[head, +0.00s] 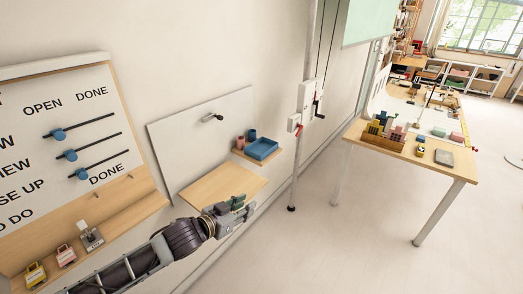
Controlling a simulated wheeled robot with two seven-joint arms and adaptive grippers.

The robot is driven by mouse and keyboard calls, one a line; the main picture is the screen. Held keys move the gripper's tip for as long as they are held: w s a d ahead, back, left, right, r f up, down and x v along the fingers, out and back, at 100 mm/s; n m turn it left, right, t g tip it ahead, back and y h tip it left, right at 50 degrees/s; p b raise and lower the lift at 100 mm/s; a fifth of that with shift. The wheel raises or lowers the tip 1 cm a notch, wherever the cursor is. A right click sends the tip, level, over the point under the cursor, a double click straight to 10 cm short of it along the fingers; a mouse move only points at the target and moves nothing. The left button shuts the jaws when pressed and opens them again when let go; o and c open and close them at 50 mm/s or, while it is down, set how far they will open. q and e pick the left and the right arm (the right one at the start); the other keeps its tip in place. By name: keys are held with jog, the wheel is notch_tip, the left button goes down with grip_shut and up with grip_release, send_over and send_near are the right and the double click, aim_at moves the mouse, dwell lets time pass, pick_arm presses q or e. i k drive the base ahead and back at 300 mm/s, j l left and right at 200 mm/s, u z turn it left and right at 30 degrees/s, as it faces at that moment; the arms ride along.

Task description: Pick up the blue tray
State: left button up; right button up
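The blue tray (262,149) sits on a small wooden wall shelf (240,153) near the middle of the head view. It looks empty and lies close to the shelf's right side. My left gripper (243,207) is below and a little left of the tray, clearly apart from it, in front of the lower right corner of a wider wooden wall shelf. Its fingers are small and bunched together in this view, so whether they are open is unclear. My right gripper is not in view.
A blue cup (252,135) and a dark reddish cup (240,142) stand behind and left of the tray. The wider wooden shelf (222,185) is bare. A vertical pole (303,150) stands right of the tray. A table (456,167) with blocks is farther right, with open floor between.

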aim_at(260, 148)
jog(key=i, duration=1.45)
